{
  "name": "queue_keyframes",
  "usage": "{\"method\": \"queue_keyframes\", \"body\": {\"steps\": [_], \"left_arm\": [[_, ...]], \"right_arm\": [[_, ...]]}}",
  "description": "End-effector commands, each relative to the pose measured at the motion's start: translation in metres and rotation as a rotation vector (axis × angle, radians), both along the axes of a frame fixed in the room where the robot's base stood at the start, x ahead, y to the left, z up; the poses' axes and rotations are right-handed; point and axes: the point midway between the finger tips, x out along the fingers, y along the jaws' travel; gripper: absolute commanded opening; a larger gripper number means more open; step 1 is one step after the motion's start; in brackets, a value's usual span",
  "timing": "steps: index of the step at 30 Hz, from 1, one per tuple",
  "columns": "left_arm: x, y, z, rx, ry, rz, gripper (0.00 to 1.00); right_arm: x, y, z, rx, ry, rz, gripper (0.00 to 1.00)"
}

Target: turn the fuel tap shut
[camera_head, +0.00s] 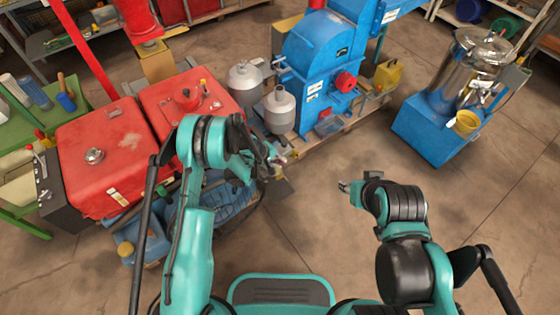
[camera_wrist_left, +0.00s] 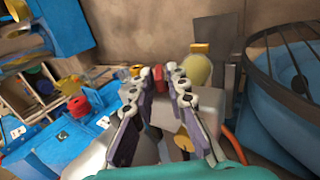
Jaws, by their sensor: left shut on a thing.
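A small red piece (camera_wrist_left: 158,76), which looks like the fuel tap's handle, stands between the fingertips of my left gripper (camera_wrist_left: 156,78) in the left wrist view. The fingers are shut on it, one on each side. A pale grey body sits just below the fingers and hides what the red piece is fixed to. In the head view my left gripper (camera_head: 277,158) is low, right of the red machine, and the tap cannot be made out there. My right gripper (camera_head: 344,187) is over bare floor, away from everything. Its fingers are too small to judge.
The red machine (camera_head: 100,190) stands at the left. The blue hammer mill (camera_head: 320,62) is behind, with grey canisters (camera_head: 280,112) in front of it. A blue guarded wheel (camera_wrist_left: 285,85) is close on the right in the wrist view.

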Motion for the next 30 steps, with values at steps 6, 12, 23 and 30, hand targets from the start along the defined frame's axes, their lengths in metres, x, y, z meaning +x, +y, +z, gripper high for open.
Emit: {"method": "queue_keyframes", "body": {"steps": [6, 12, 23, 30], "left_arm": [[-0.0003, 0.0009, -0.0008, -0.039, -0.028, 0.001, 0.0], [-0.0003, 0.0007, -0.0008, -0.044, -0.032, 0.0, 0.0], [-0.0003, 0.0006, -0.0009, -0.044, -0.031, -0.001, 0.29], [-0.0007, 0.0011, 0.0001, -0.044, -0.032, 0.0, 0.29]], "right_arm": [[0.0, 0.0, 0.0, 0.0, 0.0, 0.0, 0.4], [0.0, 0.0, 0.0, 0.0, 0.0, 0.0, 0.4], [0.0, 0.0, 0.0, 0.0, 0.0, 0.0, 0.4], [0.0, 0.0, 0.0, 0.0, 0.0, 0.0, 0.4]]}}
